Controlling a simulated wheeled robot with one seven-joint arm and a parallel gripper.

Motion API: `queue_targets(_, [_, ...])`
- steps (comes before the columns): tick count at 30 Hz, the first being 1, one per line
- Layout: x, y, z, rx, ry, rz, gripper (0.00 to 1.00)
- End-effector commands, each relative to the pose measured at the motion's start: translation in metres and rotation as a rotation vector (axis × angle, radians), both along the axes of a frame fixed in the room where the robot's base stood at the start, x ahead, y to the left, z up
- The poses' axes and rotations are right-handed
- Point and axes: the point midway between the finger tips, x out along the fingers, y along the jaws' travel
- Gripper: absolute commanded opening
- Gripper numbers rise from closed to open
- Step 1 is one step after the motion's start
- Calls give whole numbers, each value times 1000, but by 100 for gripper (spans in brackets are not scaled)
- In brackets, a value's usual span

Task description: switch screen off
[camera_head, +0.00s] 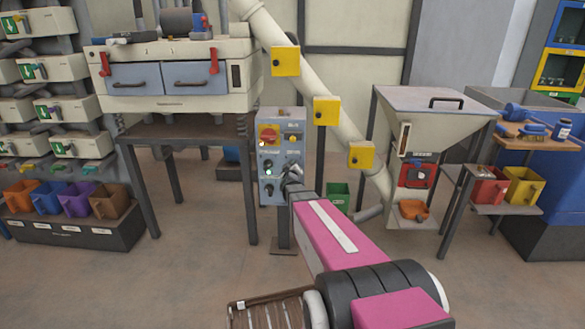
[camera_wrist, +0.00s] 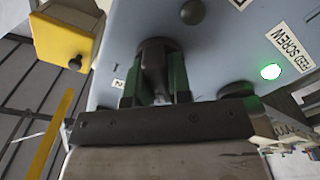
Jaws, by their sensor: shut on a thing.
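A blue-grey control panel (camera_head: 279,150) stands on a post in the middle of the head view. It carries a red rotary switch on yellow (camera_head: 269,135), labels, lamps and dark knobs. My gripper (camera_head: 291,174) is at the panel's right side and covers part of its face. In the wrist view the gripper (camera_wrist: 156,92) is shut on a dark rotary knob (camera_wrist: 154,58) on the panel face (camera_wrist: 235,38). The name label of this knob cannot be made out. A lit green lamp (camera_wrist: 270,71) is beside a label with the word SCREW (camera_wrist: 291,47).
Another dark knob (camera_wrist: 237,90) is close to the gripper's right side, and a black button-like part (camera_wrist: 193,12) is above. A slanted pipe (camera_head: 300,75) with yellow boxes (camera_head: 327,111) runs behind the panel. A hopper (camera_head: 425,115) stands right, a machine on a table (camera_head: 180,128) left.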

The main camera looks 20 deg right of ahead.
Motion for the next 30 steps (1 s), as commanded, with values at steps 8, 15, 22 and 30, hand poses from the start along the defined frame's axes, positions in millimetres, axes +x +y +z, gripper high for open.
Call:
queue_targets(8, [-1,0,-1,-6,5,2,0])
queue_targets(15, [-1,0,-1,-5,4,2,45])
queue_targets(22, [-1,0,0,-5,2,1,45])
queue_targets(30, [-19,6,0,-4,4,1,45])
